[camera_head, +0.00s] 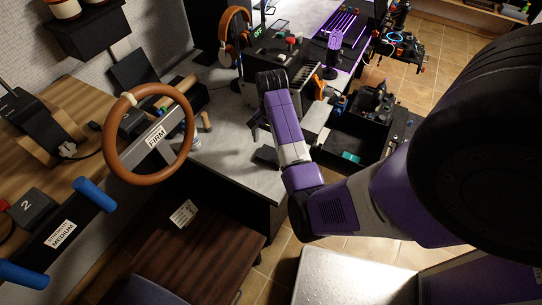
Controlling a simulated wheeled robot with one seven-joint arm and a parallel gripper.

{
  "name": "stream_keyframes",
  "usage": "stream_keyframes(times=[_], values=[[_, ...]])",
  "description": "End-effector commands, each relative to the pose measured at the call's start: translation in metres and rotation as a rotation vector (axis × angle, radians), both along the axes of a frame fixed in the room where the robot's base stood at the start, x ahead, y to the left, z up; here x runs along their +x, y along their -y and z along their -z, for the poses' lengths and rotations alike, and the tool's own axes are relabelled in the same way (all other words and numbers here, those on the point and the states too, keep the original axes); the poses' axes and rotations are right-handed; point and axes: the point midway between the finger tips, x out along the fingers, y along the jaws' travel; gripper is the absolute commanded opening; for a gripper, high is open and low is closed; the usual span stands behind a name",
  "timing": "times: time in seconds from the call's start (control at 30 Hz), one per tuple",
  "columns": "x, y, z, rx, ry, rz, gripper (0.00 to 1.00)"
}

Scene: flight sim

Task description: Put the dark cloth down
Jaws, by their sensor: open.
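My gripper (256,124) hangs over the grey desk (222,150), left of my purple and white forearm. Its dark fingers point down and to the left, and I see nothing held between them. A small dark, flat piece (266,156) lies on the desk near its front edge, just below my gripper and apart from it. It may be the dark cloth, but it is too small and dim to be sure. My wrist and arm hide part of the desk to the right.
A brown steering wheel (106,140) rises at left, beside a wooden desk with blue-handled levers (95,197). Orange headphones (233,35) and a switch box (283,52) stand behind my gripper. A black bin (350,140) is at right. A dark wooden surface (190,250) is in front.

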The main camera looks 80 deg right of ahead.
Motion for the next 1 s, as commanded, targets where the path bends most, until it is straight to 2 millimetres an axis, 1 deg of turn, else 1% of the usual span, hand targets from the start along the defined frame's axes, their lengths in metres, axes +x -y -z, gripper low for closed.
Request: stream_keyframes(times=[0.2,0.3,0.43,0.63,0.67,0.7,0.77,0.8,0.9,0.93,0.97,1.0], values=[[-0.001,-0.007,0.028,0.003,-0.002,-0.002,1.00],[0.000,-0.006,0.041,0.000,-0.001,-0.001,1.00],[0.000,-0.006,0.049,-0.001,0.000,-0.001,1.00],[0.000,-0.006,0.049,-0.002,0.001,-0.002,1.00],[0.000,-0.006,0.049,-0.002,0.001,-0.002,0.96],[0.000,-0.006,0.049,-0.002,0.001,-0.002,0.88],[0.000,-0.006,0.049,-0.002,0.001,-0.002,0.76],[0.000,-0.006,0.049,-0.002,0.001,-0.002,0.69],[0.000,-0.006,0.049,-0.002,0.001,-0.002,0.49],[0.001,-0.006,0.049,-0.002,0.001,-0.002,0.49],[0.001,-0.006,0.049,-0.002,0.001,-0.002,0.43],[0.001,-0.006,0.049,-0.002,0.001,-0.002,0.43]])
